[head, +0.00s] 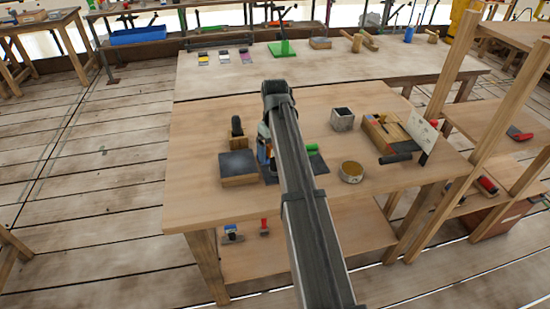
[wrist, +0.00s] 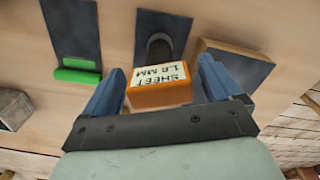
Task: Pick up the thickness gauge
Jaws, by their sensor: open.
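An orange block with a white label reading "SHEET 1.0 MM" (wrist: 160,86) sits between the two blue fingers of my gripper (wrist: 161,82) in the wrist view. It seems to be the thickness gauge, but I cannot be sure. My gripper is open, with a finger on each side of the block; a small gap shows on each side. In the head view my gripper (head: 265,144) is low over the wooden table, mostly hidden behind my arm. The block's underside is hidden.
A wooden block with a dark top (head: 239,167) is close by on the left. A dark plate with a green bar (wrist: 76,68) and a dark plate with a rounded dark part (wrist: 160,48) lie near. A grey cube (head: 342,119), a round tin (head: 351,172) and a wooden tray (head: 385,130) stand right.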

